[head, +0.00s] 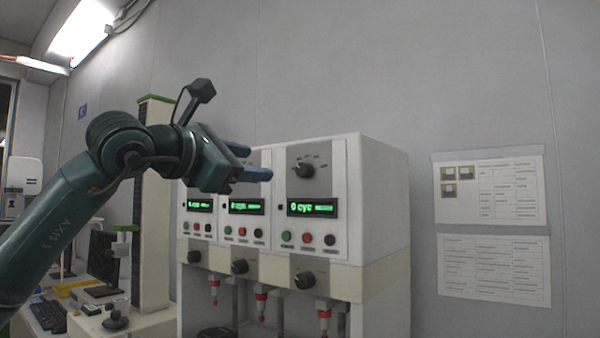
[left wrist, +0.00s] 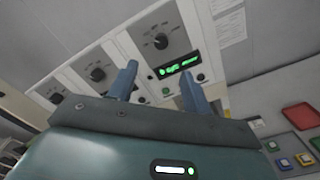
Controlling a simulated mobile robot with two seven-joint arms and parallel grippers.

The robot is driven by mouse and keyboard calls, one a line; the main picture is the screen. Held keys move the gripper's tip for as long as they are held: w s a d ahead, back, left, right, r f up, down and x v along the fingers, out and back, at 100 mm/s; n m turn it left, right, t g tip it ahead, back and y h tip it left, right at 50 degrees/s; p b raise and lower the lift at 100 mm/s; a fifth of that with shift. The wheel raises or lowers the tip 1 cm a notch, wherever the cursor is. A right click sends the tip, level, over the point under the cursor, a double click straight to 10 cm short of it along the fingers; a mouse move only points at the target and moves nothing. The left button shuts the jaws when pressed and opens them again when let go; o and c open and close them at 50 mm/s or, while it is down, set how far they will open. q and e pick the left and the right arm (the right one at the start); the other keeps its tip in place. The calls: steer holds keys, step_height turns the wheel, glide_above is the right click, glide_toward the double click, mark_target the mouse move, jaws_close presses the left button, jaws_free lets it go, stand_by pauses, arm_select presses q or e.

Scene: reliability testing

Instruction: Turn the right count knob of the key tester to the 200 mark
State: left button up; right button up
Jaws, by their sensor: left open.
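The key tester (head: 385,200) is a white cabinet with several panels side by side, each with a green display. The right count knob (head: 304,170) is a black knob on a grey plate above the right display (head: 312,208), which reads 0 cyc. In the left wrist view the knob (left wrist: 160,42) lies beyond the fingertips. Its mark numbers are too small to read. My left gripper (head: 256,162) is open and empty, in front of the tester and left of the right knob. In the left wrist view the blue fingers (left wrist: 158,86) stand apart. My right gripper is not in view.
Below the displays are small coloured buttons (head: 307,239), lower black knobs (head: 305,280) and red-tipped plungers (head: 324,314). Paper sheets (head: 490,190) hang on the wall at the right. A monitor (head: 103,260) and keyboard (head: 48,315) stand at the lower left.

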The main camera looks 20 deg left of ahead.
mark_target(301, 170)
arm_select(q)
steer(key=p+x, duration=0.3)
steer(key=x, duration=0.8)
steer(key=shift+w+d+p, duration=0.15)
steer(key=shift+w+p, duration=0.2)
steer(key=shift+w, duration=0.05)
steer(key=shift+w+d+f, duration=0.1)
steer(key=shift+w+d, duration=0.05)
steer(key=shift+w, duration=0.3)
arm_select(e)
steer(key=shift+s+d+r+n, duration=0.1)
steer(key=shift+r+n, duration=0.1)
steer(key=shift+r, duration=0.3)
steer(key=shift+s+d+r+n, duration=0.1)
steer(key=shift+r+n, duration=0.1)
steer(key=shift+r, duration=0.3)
arm_select(q)
steer(key=c, duration=1)
steer(key=shift+o, duration=0.2)
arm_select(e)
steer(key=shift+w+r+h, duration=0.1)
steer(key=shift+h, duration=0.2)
